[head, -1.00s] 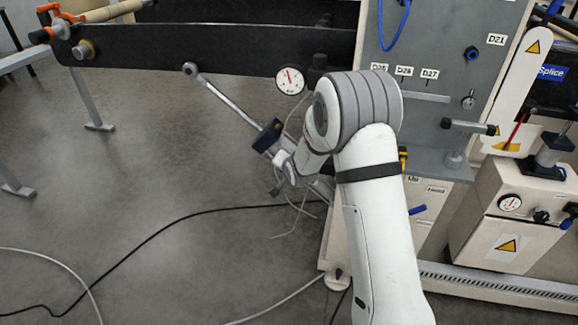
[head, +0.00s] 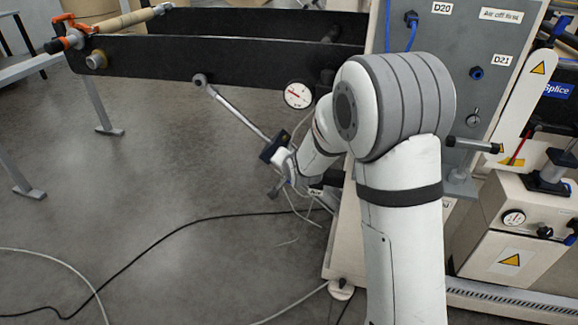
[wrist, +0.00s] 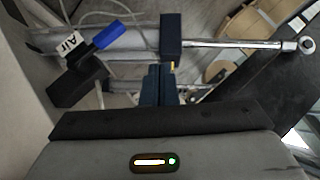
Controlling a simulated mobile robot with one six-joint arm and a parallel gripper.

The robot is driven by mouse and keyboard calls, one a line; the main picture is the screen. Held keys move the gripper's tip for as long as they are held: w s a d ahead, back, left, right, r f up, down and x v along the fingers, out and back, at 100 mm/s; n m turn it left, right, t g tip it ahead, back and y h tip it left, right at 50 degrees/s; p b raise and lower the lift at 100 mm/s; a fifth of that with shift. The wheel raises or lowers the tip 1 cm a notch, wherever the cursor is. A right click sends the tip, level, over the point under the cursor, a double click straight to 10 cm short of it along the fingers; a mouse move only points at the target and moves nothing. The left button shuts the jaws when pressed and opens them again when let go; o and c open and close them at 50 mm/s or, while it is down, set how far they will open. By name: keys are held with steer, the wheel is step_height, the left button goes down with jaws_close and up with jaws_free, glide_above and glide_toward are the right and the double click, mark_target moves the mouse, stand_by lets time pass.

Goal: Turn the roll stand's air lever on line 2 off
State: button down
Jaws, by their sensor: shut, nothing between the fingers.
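In the wrist view a blue lever handle (wrist: 112,36) lies beside a white tag reading "Air" (wrist: 74,43), at upper left. My gripper (wrist: 158,84) shows its dark fingers together and empty, pointing up the picture, below and right of the blue handle and apart from it. In the head view my arm hides the fingers and the lever; a small white tag (head: 315,192) shows by my wrist, its print too small to read surely. The roll stand's black arm (head: 210,62) extends to the left.
A silver cylinder rod (head: 238,113) with a black block (head: 275,140) runs close to my wrist; the block (wrist: 170,36) also stands just beyond my fingers. A round gauge (head: 298,95) hangs above. A grey panel (head: 470,40) stands at right. Cables (head: 170,230) cross the open floor.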

steer(key=shift+s+a+r, duration=0.2)
steer(key=shift+s+r, duration=0.5)
steer(key=s+d+r+n+g+h+p, duration=0.1)
steer(key=s+d+r+p, duration=0.2)
steer(key=r, duration=0.2)
steer(key=s+d+r+n+g+p, duration=0.1)
steer(key=s+d+r+p, duration=0.2)
steer(key=r, duration=0.2)
steer(key=s+d+r+n+g+p, duration=0.1)
steer(key=s+d+r+g+p, duration=0.1)
steer(key=s+r, duration=0.3)
steer(key=s+d+r+n+g+h+p, duration=0.1)
steer(key=s+d+r+p, duration=0.4)
steer(key=s, duration=0.8)
steer(key=s+d+r+n+g+p, duration=0.2)
steer(key=s+d+r+g+p, duration=0.1)
steer(key=s, duration=0.7)
step_height(320, 180, up, 3)
steer(key=shift+d+f+h+p, duration=0.2)
steer(key=shift+d+h+p, duration=0.15)
steer(key=shift+p, duration=0.3)
